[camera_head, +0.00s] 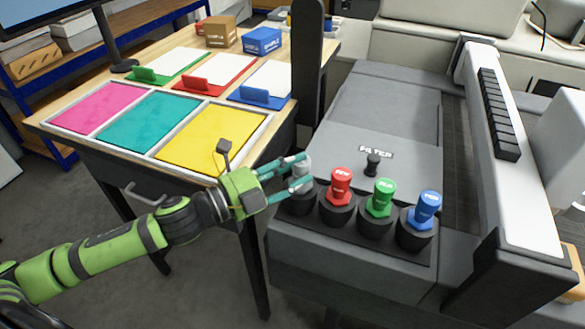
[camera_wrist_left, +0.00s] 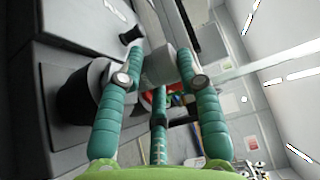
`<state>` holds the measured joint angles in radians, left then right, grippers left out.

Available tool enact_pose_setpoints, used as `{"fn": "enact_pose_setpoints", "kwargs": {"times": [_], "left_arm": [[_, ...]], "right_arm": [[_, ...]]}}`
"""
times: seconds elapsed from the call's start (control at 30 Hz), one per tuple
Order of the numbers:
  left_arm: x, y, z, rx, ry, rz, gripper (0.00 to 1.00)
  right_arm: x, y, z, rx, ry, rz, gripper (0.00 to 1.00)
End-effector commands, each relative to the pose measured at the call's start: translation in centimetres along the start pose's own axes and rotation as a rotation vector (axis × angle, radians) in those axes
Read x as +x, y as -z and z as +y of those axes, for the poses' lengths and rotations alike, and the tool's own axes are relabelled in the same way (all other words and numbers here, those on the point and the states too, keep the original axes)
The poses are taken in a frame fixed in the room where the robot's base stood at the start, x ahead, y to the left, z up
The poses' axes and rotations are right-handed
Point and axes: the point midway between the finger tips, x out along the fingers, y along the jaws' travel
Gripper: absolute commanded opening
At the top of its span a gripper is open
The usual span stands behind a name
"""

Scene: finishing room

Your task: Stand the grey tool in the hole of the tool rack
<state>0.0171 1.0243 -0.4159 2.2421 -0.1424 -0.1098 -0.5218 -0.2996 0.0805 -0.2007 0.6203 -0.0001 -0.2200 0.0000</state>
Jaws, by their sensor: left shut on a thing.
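The grey tool (camera_head: 303,165) stands upright at the leftmost black holder (camera_head: 299,203) of the tool rack, on the grey machine. My left gripper (camera_head: 300,172) comes from the left with its teal fingers shut on the grey tool. In the left wrist view, the grey tool's head (camera_wrist_left: 157,65) sits between the fingers, and the black holder (camera_wrist_left: 75,98) is close beside it. The tool's lower part is over or in the hole; the fingers partly hide it, so I cannot tell how deep it sits. My right gripper is not in view.
Red (camera_head: 341,182), green (camera_head: 382,194) and blue (camera_head: 427,206) tools stand in the neighbouring holders, close to my fingers. A small black knob (camera_head: 373,164) is behind them. A wooden table (camera_head: 285,125) with coloured panels and trays lies to the left. A dark post (camera_head: 307,75) rises behind.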

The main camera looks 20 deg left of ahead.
Motion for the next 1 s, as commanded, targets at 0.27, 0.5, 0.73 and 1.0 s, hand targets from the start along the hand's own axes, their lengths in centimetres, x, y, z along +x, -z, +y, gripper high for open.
{"fn": "enact_pose_setpoints", "kwargs": {"times": [0.27, 0.5, 0.73, 1.0], "left_arm": [[0.0, 0.0, 0.0, 0.000, 0.000, 0.000, 0.63], [-0.2, 0.0, 0.0, -0.001, -0.001, -0.001, 0.63], [-2.0, 0.0, 0.2, -0.002, -0.004, -0.001, 0.63], [-4.8, 0.1, 0.1, -0.003, -0.003, 0.000, 0.63]], "right_arm": [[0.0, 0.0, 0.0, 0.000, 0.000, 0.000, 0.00], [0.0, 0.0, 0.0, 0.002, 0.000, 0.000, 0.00], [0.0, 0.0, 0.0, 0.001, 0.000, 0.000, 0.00], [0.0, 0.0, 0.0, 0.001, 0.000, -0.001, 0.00]]}}
